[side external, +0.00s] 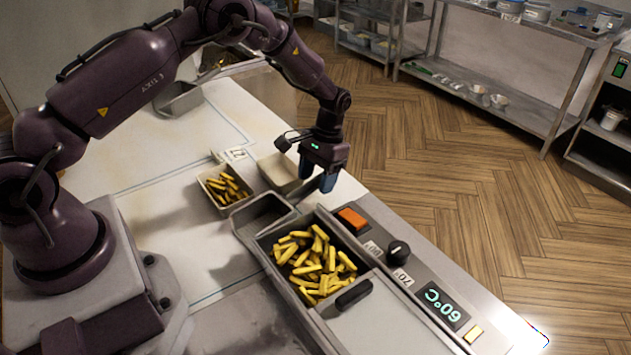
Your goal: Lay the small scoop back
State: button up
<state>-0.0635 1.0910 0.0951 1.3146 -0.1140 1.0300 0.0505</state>
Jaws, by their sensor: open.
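My gripper (317,176) points down with its blue fingers apart, above the back end of the fryer unit, and nothing shows between them. A grey metal trough-like piece (262,214) lies just below and left of the fingers, at the back end of the fry bin. It may be the small scoop, but I cannot tell for sure. A thin edge or handle runs from it towards the fingers; contact cannot be made out. The metal fry bin (262,243) holds many yellow fries (312,262).
A small tray of fries (224,188) and an empty pale tray (276,172) stand close behind the trough. A metal container (178,98) is at the far counter. The control panel has an orange switch (352,218), a black knob (398,252) and a 60°C display (443,304).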

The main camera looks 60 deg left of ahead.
jog(key=v, duration=1.1)
jog(key=shift+r, duration=0.25)
jog(key=shift+w, duration=0.1)
